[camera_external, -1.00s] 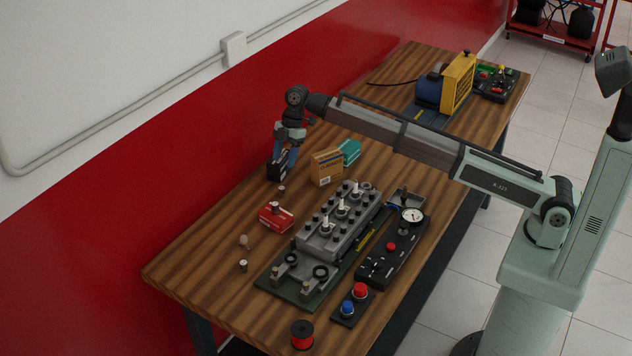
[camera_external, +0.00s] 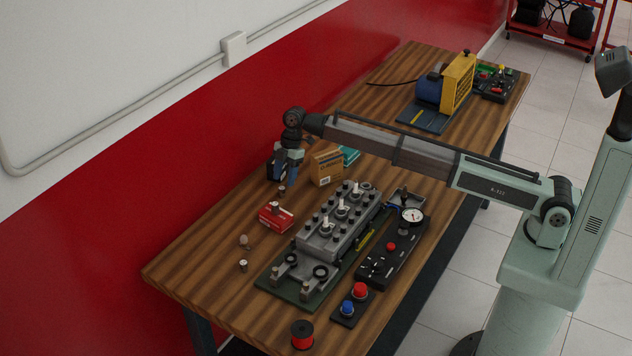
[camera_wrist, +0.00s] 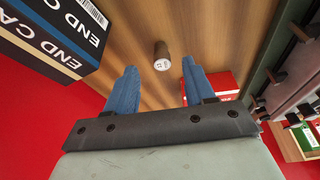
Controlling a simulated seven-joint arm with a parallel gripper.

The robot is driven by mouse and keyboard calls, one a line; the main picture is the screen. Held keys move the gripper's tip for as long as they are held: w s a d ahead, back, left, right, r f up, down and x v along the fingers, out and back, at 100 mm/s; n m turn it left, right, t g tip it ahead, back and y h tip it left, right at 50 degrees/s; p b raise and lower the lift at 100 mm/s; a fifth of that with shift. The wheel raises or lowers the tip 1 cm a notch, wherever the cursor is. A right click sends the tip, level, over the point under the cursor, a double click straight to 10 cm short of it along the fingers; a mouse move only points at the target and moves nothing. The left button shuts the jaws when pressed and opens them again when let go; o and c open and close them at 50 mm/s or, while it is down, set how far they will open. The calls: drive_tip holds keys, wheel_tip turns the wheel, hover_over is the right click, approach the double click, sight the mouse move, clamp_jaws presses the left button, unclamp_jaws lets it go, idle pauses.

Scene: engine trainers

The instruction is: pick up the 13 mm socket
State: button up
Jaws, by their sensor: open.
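A small upright cylindrical socket (camera_wrist: 161,58) stands on the wood in the wrist view, with a pale marked top too small to read surely. In the external view a small socket (camera_external: 282,190) stands just below my gripper (camera_external: 287,176). In the wrist view my gripper (camera_wrist: 157,80) is open, with its two blue fingers apart and nothing between them. The socket lies ahead of the fingertips, between their lines. Other small socket-like pieces stand at the front left (camera_external: 243,266) and beside it (camera_external: 244,241); their sizes cannot be read.
A red box (camera_external: 270,222) with a small piece on it stands close in front. A dark END CAP box (camera_wrist: 55,40) is close at the wrist view's left. A tan box (camera_external: 327,168) and the engine block (camera_external: 318,245) stand to the right. The front-left table is mostly clear.

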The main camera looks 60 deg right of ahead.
sight(282, 188)
drive_tip(key=x, duration=0.5)
drive_tip(key=shift+s+a+r, duration=0.1)
drive_tip(key=shift+a, duration=0.15)
clamp_jaws()
